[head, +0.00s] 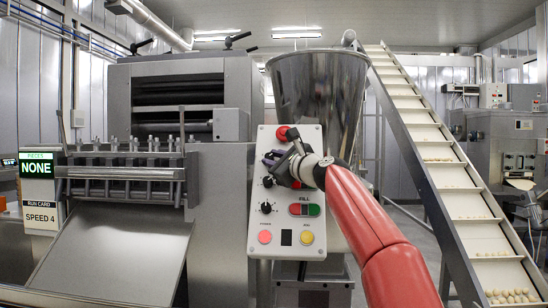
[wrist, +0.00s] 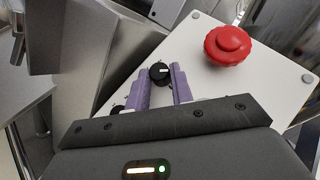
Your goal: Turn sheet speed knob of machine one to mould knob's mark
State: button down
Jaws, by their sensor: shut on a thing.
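A white control panel (head: 257,230) stands in front of the steel hopper. My gripper (head: 272,158) is at its upper left, below the red mushroom button. In the wrist view, my gripper's purple fingers (wrist: 161,88) are shut on the upper black knob (wrist: 160,74), one on each side. Its white mark shows near its top. A middle black knob (head: 267,182) and a lower black knob (head: 266,208) sit below on the panel. Part of another knob (wrist: 117,109) shows beside the left finger. I cannot read the knob labels, so which is sheet speed or mould is unclear.
The red mushroom button (wrist: 228,45) is close right of my gripper in the wrist view. A run card (head: 40,217) reads "SPEED 4". A conveyor (head: 455,165) rises at right.

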jog(key=c, duration=1.2)
grip_release()
jog(key=b+v, duration=0.4)
jog(key=v, duration=0.3)
jog(key=shift+s+d+b, duration=0.25)
jog(key=shift+s+b, duration=0.05)
jog(key=shift+f, duration=0.15)
